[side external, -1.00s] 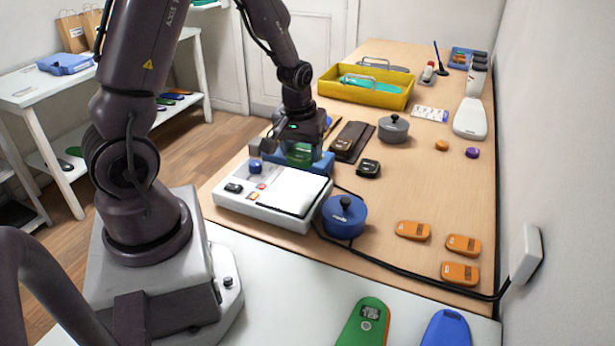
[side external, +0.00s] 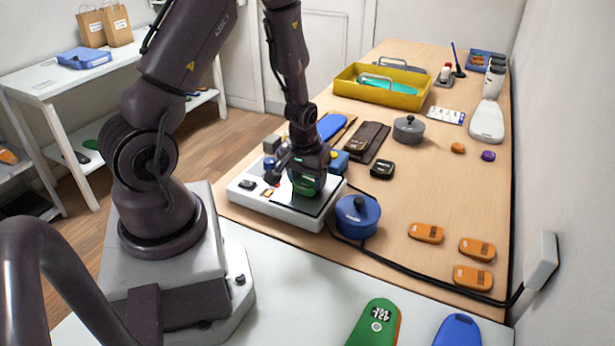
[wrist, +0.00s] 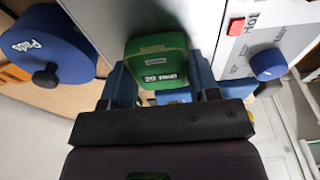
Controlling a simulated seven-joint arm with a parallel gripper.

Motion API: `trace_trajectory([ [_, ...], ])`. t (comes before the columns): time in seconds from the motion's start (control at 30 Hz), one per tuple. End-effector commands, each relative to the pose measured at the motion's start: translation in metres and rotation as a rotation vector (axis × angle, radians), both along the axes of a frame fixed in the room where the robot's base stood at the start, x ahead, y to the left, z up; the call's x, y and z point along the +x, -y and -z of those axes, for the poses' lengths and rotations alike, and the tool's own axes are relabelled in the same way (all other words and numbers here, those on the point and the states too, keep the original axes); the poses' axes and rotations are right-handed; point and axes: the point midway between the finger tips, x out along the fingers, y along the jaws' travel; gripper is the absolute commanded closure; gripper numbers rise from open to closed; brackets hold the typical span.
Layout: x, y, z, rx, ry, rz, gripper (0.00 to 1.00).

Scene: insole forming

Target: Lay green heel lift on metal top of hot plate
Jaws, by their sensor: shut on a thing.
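The green heel lift (side external: 305,187) is between my gripper's blue fingers; the wrist view shows it too (wrist: 158,62), with a "20 mm" label. My gripper (side external: 308,184) is shut on it, pointing down over the hot plate (side external: 246,197). The grey metal top (wrist: 203,15) lies beneath the lift in the wrist view. I cannot tell whether the lift touches the metal. The hot plate's blue knob (wrist: 268,64) and red switch (wrist: 236,26) are beside the metal top. My gripper hides part of the hot plate in the side view.
A blue lidded pot (side external: 357,217) stands close to the hot plate's right. A black cable (side external: 420,275) runs from it to the wall. Brown case (side external: 366,142), grey pot (side external: 408,130) and yellow tray (side external: 350,88) stand farther back. Orange pieces (side external: 426,233) lie at right.

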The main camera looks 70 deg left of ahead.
Motion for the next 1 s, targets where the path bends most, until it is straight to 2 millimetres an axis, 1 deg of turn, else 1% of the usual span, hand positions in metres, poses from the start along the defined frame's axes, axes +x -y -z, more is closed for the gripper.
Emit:
trace_trajectory([
  [0.13,0.0,0.0,0.003,-0.001,-0.002,0.0,0.67],
  [0.17,0.0,0.0,0.003,-0.001,-0.002,0.0,0.42],
  [0.2,0.0,0.0,0.003,-0.001,-0.001,0.0,0.33],
  [0.27,0.0,0.0,0.003,-0.001,-0.001,0.0,0.19],
  [0.53,0.0,0.0,0.002,0.0,0.0,0.0,0.19],
  [0.67,0.0,0.0,-0.005,0.002,0.001,0.001,0.19],
  [0.77,-0.001,0.001,-0.018,0.002,0.003,0.001,0.19],
  [1.0,-0.006,0.007,-0.064,0.003,0.006,0.001,0.19],
])
